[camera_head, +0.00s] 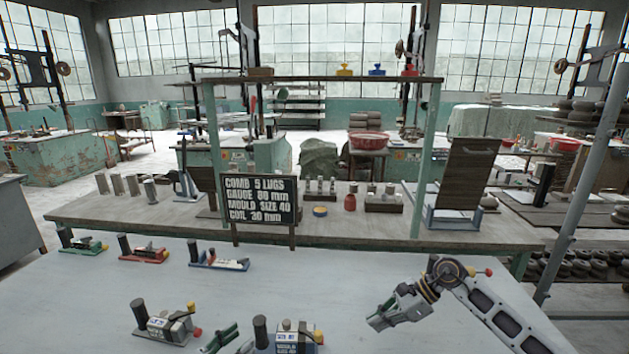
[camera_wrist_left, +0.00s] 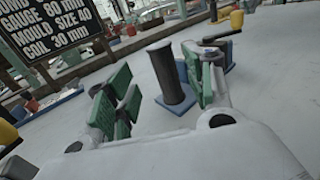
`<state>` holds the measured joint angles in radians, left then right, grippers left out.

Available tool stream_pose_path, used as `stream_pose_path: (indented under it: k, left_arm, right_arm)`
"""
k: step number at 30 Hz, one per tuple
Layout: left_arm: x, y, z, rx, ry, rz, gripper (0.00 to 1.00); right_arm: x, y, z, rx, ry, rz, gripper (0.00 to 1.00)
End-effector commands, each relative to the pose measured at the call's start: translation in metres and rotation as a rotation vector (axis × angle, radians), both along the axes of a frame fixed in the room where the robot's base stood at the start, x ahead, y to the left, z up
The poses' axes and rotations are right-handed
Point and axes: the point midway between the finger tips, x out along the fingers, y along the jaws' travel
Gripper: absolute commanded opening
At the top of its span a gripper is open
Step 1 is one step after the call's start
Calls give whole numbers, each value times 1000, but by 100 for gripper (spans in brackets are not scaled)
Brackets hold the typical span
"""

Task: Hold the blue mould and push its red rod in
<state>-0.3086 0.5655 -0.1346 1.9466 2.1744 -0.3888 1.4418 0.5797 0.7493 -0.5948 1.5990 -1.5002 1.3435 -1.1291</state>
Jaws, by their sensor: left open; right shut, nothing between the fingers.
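A mould with a blue base (camera_head: 319,348), a grey block and a dark upright handle (camera_head: 260,332) stands at the front of the table. My right gripper (camera_head: 378,321) is shut and empty, right of the mould, above the table.
Another grey mould (camera_head: 168,326) with a yellow knob stands to the left. Green (camera_head: 84,244), red (camera_head: 143,254) and blue (camera_head: 218,261) moulds line the table's back. A black sign (camera_head: 258,199) stands behind them. The middle of the table is clear.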

Motion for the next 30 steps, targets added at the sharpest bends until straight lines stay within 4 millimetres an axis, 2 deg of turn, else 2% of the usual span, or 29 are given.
stream_pose_path:
  k: [18,30]
  left_arm:
    - [-35,29,0,-1,1,1,53]
    - [-39,33,0,0,0,1,53]
  right_arm:
    - [0,0,0,0,0,0,0]
    - [0,0,0,0,0,0,0]
